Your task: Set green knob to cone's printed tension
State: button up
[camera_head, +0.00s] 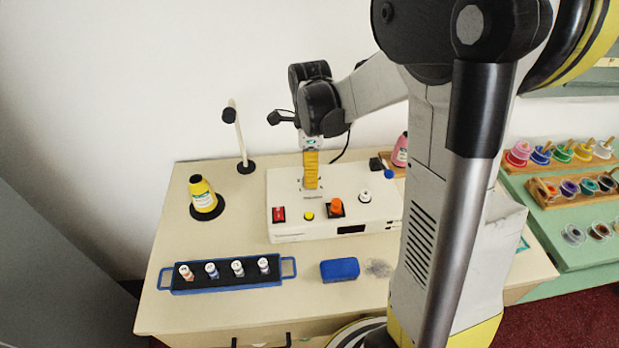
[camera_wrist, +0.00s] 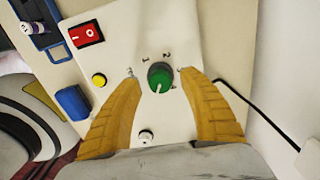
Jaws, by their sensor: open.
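The green knob (camera_wrist: 160,78) sits on the white machine's top panel in the wrist view, with a white pointer line toward the bottom of the picture. Small printed marks surround it; a 1 and a 2 seem readable above it. My gripper (camera_wrist: 160,74) is open, with one yellow finger on each side of the knob and visible gaps to it. In the head view my gripper (camera_head: 311,186) hides the knob. A yellow cone (camera_head: 203,197) with a white label stands on a black disc at the left; its print is too small to read.
The white machine (camera_head: 290,233) also carries a red switch (camera_head: 279,214), yellow button (camera_head: 309,216), orange knob (camera_head: 336,206) and white knob (camera_head: 364,196). A blue tray (camera_head: 220,287) of small spools and a blue box (camera_head: 340,270) lie in front. A thin post (camera_head: 239,135) stands behind.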

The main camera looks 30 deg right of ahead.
jog(key=shift+f, duration=0.5)
jog(key=shift+c, duration=0.6)
grip_shut()
